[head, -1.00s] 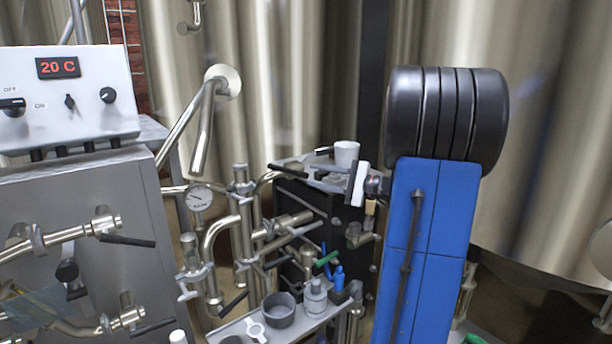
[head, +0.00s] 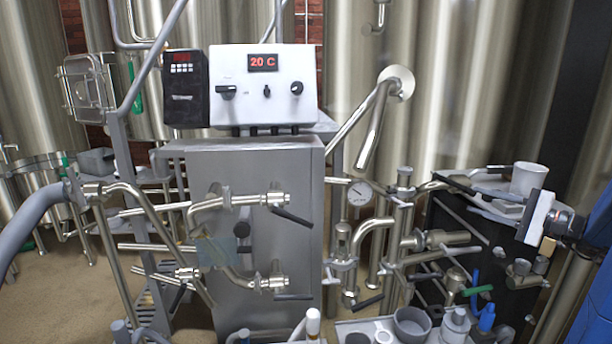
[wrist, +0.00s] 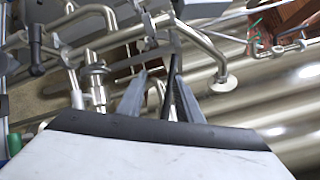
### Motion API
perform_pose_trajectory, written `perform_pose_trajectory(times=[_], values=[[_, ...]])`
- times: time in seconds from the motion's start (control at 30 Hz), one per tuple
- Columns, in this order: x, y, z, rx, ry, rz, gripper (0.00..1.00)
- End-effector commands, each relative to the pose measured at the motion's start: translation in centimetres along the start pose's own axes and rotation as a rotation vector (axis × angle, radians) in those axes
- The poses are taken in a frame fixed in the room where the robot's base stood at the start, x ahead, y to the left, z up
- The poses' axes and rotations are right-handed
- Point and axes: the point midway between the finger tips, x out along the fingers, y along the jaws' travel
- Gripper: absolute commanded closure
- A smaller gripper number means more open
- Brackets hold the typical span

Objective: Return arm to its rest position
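My gripper (head: 478,188) is at the right of the head view, beside a white plate at the end of my blue arm. In the wrist view my gripper (wrist: 160,80) shows two grey fingers standing apart, with no held object visible. A dark bar appears between them; I cannot tell whether it is near or behind. My arm is folded up close at the right edge of the head view, mostly cut off.
A steel cabinet (head: 255,220) carries a control box (head: 262,88) reading 20 C. Pipes and valves (head: 390,245) stand left of my gripper. A white cup (head: 528,178) shows just above it. Small containers (head: 412,322) stand on a tray below. Large steel tanks fill the background.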

Motion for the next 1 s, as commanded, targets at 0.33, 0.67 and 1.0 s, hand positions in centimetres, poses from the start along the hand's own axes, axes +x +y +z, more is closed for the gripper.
perform_pose_trajectory(times=[0.33,0.67,1.0], values=[[5.6,11.9,13.6,-0.167,-0.117,0.494,0.68],[2.8,22.1,22.2,-0.474,-0.17,0.91,0.68],[-3.6,27.9,25.2,-0.92,-0.171,1.211,0.68]])
